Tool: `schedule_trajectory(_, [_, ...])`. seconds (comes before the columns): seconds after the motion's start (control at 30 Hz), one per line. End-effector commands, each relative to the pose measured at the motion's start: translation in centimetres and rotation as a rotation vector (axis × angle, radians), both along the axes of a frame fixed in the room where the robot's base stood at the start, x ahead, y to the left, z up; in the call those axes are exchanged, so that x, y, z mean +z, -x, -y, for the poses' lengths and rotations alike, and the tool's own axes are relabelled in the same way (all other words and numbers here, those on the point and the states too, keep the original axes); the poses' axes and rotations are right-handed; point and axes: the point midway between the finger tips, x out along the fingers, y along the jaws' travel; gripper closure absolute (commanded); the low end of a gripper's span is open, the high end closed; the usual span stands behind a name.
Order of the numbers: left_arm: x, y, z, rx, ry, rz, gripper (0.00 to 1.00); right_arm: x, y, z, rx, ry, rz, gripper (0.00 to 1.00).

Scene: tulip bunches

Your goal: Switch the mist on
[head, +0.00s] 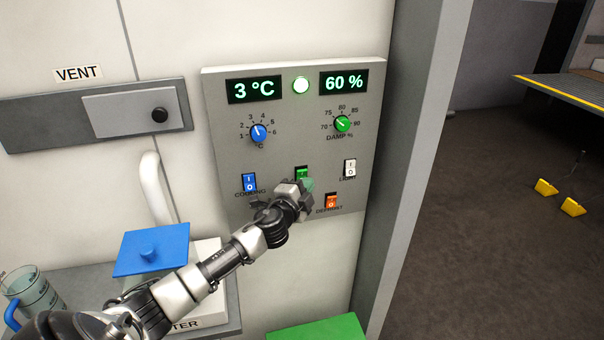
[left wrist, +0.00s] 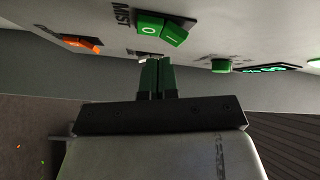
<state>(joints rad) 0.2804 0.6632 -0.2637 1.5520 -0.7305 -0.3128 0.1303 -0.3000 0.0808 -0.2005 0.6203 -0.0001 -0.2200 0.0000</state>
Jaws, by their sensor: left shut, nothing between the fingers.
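The mist switch (left wrist: 162,29) is a green rocker under the label MIST in the left wrist view. Its half marked O lies flatter; the other half stands out from the panel. In the head view the switch (head: 301,173) is partly hidden by my left gripper (head: 308,184). This gripper is shut and empty, its green fingertips (left wrist: 157,60) close in front of the switch. I cannot tell whether they touch it. My right gripper is not in view.
The control panel (head: 225,150) also carries a blue cooling switch (head: 249,182), a white light switch (head: 349,168), an orange defrost switch (head: 331,201), a blue dial (head: 258,132) and a green dial (head: 343,123). A blue-lidded container (head: 150,253) stands lower left.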

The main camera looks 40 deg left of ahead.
Motion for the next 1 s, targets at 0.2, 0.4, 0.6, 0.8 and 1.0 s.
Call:
schedule_trajectory(0.2, [0.0, 0.0, 0.0, 0.0, 0.0, 0.0, 1.0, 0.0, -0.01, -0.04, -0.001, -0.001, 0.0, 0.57])
schedule_trajectory(0.4, [0.08, -0.07, -0.08, 0.0, 0.0, 0.0, 1.0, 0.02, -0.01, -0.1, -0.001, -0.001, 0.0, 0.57])
schedule_trajectory(0.6, [0.4, -0.45, -0.52, 0.0, 0.0, 0.001, 1.0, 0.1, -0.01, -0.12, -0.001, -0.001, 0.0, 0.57])
schedule_trajectory(0.8, [0.37, -0.51, -0.6, 0.0, 0.001, 0.0, 1.0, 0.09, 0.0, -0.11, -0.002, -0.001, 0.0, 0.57])
schedule_trajectory(1.0, [0.38, -0.52, -0.62, 0.0, 0.0, 0.0, 1.0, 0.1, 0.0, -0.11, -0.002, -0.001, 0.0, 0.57])
